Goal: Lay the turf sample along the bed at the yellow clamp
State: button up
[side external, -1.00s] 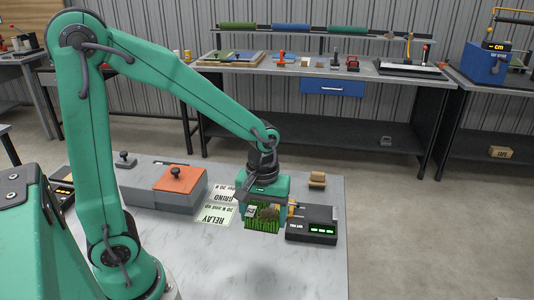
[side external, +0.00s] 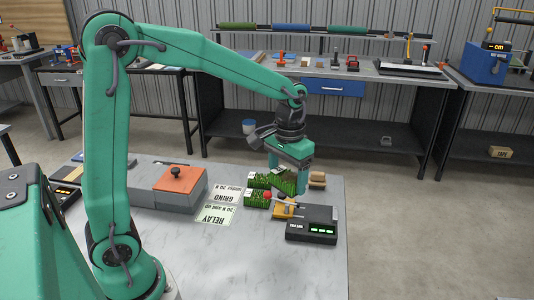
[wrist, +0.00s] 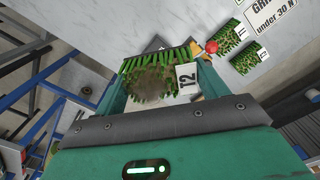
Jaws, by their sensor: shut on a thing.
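My gripper (side external: 287,188) is shut on a green turf sample (side external: 284,181) above the far part of the grey table. In the wrist view the held turf sample (wrist: 150,78) lies between the fingers of my gripper (wrist: 160,85). The red knob also shows in the wrist view (wrist: 211,46). The bed under the held turf is mostly hidden.
Two tagged turf pieces (wrist: 229,37) (wrist: 248,58) lie beside the GRIND card (wrist: 272,14). The RELAY card (side external: 215,214) lies nearer. A black meter (side external: 312,224) with green lights and a grey box with an orange lid (side external: 178,181) flank the cards.

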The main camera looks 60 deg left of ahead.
jog(key=shift+w+a+r+m, duration=0.25)
jog(key=shift+w+r+m, duration=0.5)
jog(key=shift+m, duration=0.05)
jog(key=s+a+f+n, duration=0.4)
jog(key=s, duration=0.5)
jog(key=s+a+f+n, duration=0.3)
jog(key=s+a+n, duration=0.1)
jog(key=s, duration=0.5)
jog(key=shift+s+a+f+n, duration=0.3)
jog(key=shift+s+f+n, duration=0.1)
jog(key=shift+n, duration=0.1)
jog(key=shift+a, duration=0.1)
send_over(186, 223)
notch_tip(186, 223, down, 7)
jog(key=shift+f, duration=0.1)
jog(key=shift+f, duration=1.9)
